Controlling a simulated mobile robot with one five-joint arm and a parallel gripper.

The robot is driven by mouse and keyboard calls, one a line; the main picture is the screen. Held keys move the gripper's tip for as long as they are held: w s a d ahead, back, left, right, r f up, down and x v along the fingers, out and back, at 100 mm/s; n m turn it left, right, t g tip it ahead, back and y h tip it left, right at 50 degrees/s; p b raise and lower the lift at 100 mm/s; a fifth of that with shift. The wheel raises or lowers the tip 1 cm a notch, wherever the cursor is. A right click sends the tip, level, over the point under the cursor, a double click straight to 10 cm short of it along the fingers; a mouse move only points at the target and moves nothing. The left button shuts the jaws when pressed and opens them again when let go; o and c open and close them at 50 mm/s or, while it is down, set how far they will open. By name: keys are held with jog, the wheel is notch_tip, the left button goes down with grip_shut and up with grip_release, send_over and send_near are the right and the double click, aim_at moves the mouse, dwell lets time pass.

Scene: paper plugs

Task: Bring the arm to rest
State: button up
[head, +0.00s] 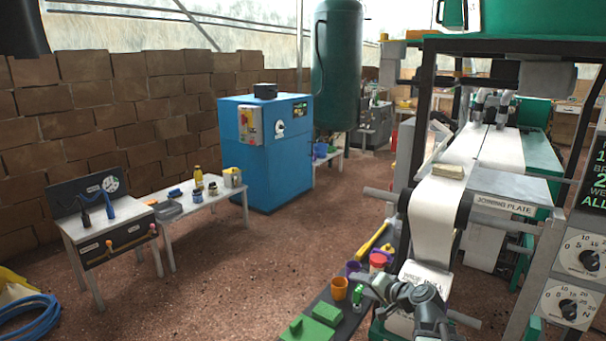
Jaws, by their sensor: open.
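My grey arm (425,300) shows at the bottom, right of centre, in front of the paper machine. Its end, my gripper (371,285), points left over the dark bench beside the machine. It is open, and I see nothing held between its fingers. A small green piece (358,297) shows close to the fingertips; I cannot tell whether they touch. An orange cup (339,288) stands just left of it.
The dark bench (318,312) also carries green blocks (326,314), a red-lidded jar (378,262) and a yellow tool (372,240). The paper machine's joining plate (505,206) and dial panel (578,270) stand at right. The brown floor (230,270) at left is open, bounded by tables and a blue cabinet (262,160).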

jog(key=s+a+f+n+g+h, duration=0.2)
jog(key=s+a+f+n+g, duration=0.45)
jog(key=s+a+f, duration=0.45)
jog(key=s+d+f+g+h, duration=0.2)
jog(key=s+d+g+h, duration=0.25)
jog(key=s+d, duration=0.3)
notch_tip(320, 180, up, 32)
jog(key=p, duration=3.2)
jog(key=shift+w+r+p, duration=0.2)
jog(key=shift+w+p, duration=0.15)
jog(key=shift+w, duration=0.1)
jog(key=shift+a, duration=0.1)
